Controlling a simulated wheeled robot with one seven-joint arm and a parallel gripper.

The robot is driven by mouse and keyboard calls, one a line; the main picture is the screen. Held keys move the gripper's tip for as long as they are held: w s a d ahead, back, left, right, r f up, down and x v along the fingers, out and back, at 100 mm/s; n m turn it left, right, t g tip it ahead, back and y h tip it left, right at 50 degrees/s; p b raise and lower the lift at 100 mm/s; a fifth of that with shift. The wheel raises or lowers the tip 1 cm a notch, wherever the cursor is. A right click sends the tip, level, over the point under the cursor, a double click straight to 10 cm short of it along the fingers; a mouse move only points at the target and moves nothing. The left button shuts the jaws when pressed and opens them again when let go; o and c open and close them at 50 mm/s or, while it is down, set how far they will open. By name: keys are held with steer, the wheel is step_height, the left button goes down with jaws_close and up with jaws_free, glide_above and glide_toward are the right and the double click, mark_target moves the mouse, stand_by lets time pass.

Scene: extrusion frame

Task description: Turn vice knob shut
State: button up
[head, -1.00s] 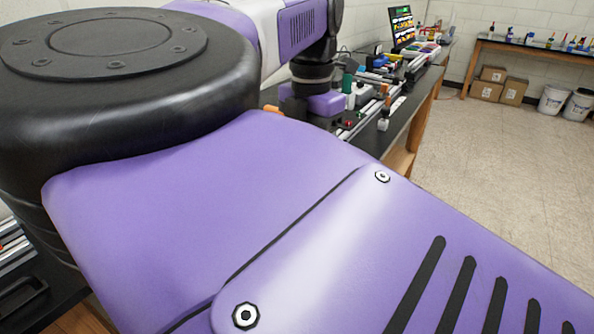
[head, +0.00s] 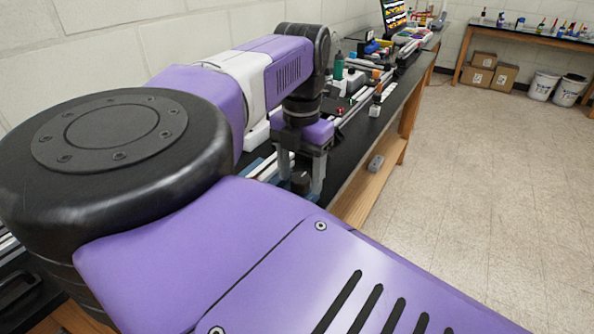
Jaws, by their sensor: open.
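My gripper (head: 301,186) points down over the near part of the black bench, with its two grey fingers apart. A small dark, rounded thing (head: 300,182) shows between or just behind the fingers. I cannot tell whether it is the vice knob or whether the fingers touch it. A blue and light-grey piece (head: 262,168) lies just left of the gripper and may be part of the vice. My own arm hides most of the bench around it.
The black bench (head: 362,143) runs back along the wall, with extrusion rails, small parts and a green bottle (head: 338,66). A grey box (head: 375,163) sits on its wooden side. A second table (head: 530,48), cartons (head: 490,72) and buckets stand far right. The floor between is clear.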

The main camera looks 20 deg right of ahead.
mark_target(300, 178)
jaws_close()
steer(key=shift+m+p, duration=0.35)
steer(key=shift+m, duration=1.25)
jaws_free()
steer(key=shift+r, duration=3.9)
